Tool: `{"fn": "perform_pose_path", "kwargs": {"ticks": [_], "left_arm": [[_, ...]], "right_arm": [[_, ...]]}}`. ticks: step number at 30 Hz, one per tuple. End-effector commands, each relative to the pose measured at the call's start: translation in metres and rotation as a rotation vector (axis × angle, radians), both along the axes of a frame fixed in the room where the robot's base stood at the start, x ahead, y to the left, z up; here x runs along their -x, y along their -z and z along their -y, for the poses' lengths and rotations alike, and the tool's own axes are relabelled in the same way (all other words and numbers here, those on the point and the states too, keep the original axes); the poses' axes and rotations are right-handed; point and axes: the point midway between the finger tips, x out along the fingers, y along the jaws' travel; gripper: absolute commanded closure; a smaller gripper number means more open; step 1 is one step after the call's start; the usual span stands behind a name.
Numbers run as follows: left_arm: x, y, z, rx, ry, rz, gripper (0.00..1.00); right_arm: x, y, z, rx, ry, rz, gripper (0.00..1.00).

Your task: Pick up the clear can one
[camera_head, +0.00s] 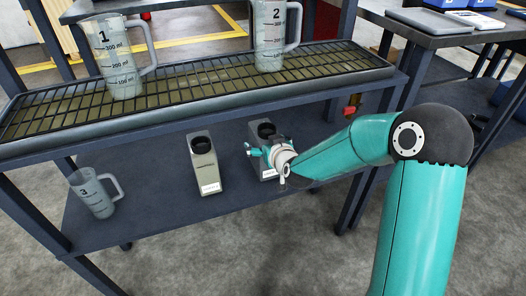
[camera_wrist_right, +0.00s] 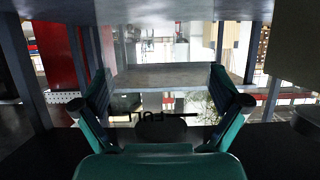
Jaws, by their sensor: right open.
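A clear measuring jug marked 1 (camera_head: 118,60) stands upright on the left part of the upper grated shelf, its handle to the right. A clear jug marked 2 (camera_head: 270,35) stands further right on the same shelf. Two grey cans with dark round openings and white labels, a left one (camera_head: 205,172) and a right one (camera_head: 262,135), stand on the lower shelf. My right gripper (camera_head: 264,160) is open at the right can and partly hides it. My left gripper is not in view.
A clear jug marked 3 (camera_head: 94,194) stands at the left of the lower shelf (camera_head: 150,215). The grated upper shelf (camera_head: 200,78) hangs above my right gripper. A trolley leg (camera_head: 365,195) stands close to my right forearm. A dark table (camera_head: 430,28) is at the upper right.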

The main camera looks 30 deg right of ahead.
Motion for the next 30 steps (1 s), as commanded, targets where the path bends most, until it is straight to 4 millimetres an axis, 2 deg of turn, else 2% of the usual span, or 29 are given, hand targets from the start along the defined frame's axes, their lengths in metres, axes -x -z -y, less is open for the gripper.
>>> {"fn": "perform_pose_path", "kwargs": {"ticks": [2, 3, 19, 30], "left_arm": [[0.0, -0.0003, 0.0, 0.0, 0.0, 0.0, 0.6], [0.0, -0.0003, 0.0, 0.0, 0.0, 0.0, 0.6], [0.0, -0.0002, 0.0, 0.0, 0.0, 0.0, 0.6], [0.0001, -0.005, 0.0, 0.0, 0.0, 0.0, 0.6]], "right_arm": [[0.0003, -0.0003, 0.0, 0.0, 0.0, 0.0, 0.02], [0.0003, -0.0002, 0.0, 0.0, 0.0, 0.0, 0.05], [0.0008, 0.0001, 0.0001, 0.0, 0.0, -0.001, 0.94], [0.0004, -0.0066, -0.0001, 0.0, 0.0, 0.0, 0.95]]}}
